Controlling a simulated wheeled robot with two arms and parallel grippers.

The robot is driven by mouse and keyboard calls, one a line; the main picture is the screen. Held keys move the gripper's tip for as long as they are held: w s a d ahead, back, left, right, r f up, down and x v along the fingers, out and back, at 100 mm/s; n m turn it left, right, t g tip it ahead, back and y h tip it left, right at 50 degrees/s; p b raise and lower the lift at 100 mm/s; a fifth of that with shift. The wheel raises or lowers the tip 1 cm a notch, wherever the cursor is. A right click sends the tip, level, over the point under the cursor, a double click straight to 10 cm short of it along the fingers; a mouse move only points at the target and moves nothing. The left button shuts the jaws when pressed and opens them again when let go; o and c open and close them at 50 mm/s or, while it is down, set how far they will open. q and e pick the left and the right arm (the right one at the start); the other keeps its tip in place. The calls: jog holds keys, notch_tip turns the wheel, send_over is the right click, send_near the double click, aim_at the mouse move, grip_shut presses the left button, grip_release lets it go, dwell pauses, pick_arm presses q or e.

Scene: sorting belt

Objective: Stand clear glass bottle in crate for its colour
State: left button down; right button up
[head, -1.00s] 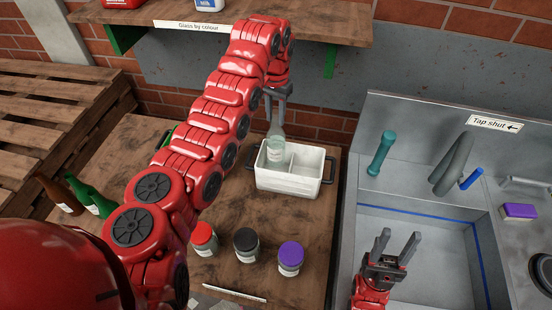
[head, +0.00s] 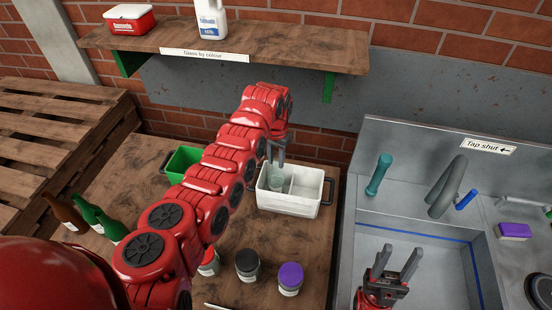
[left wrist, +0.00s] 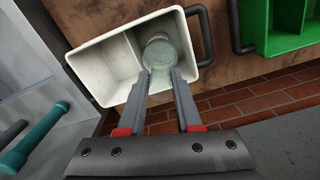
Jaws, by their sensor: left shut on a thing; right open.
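The clear glass bottle (head: 276,178) is upright inside the left compartment of the white two-compartment crate (head: 288,204) in the head view. My left gripper (head: 276,158) is above it, shut on its neck. In the left wrist view, the fingers (left wrist: 160,78) close on the bottle (left wrist: 160,50), which is within the right-hand compartment of the white crate (left wrist: 92,58). The other compartment looks empty. I cannot tell whether the bottle's base touches the crate floor. My right gripper (head: 393,262) is open and empty over the sink.
A green crate (head: 183,163) stands left of the white one, partly behind my arm. Brown (head: 66,214) and green bottles (head: 108,226) are at left. Jars with black (head: 246,259) and purple lids (head: 290,276) stand in front. The shelf (head: 290,48) overhangs behind.

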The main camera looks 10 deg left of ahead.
pick_arm(q)
jog(key=c, duration=0.6)
grip_release()
jog(key=shift+f, duration=0.1)
jog(key=shift+r, duration=0.25)
notch_tip(320, 180, up, 4)
jog(key=b, duration=0.3)
jog(key=shift+w+r, duration=0.1)
notch_tip(320, 180, up, 6)
jog(key=shift+f+b, duration=0.1)
jog(key=shift+b, duration=0.7)
jog(key=shift+r, duration=0.95)
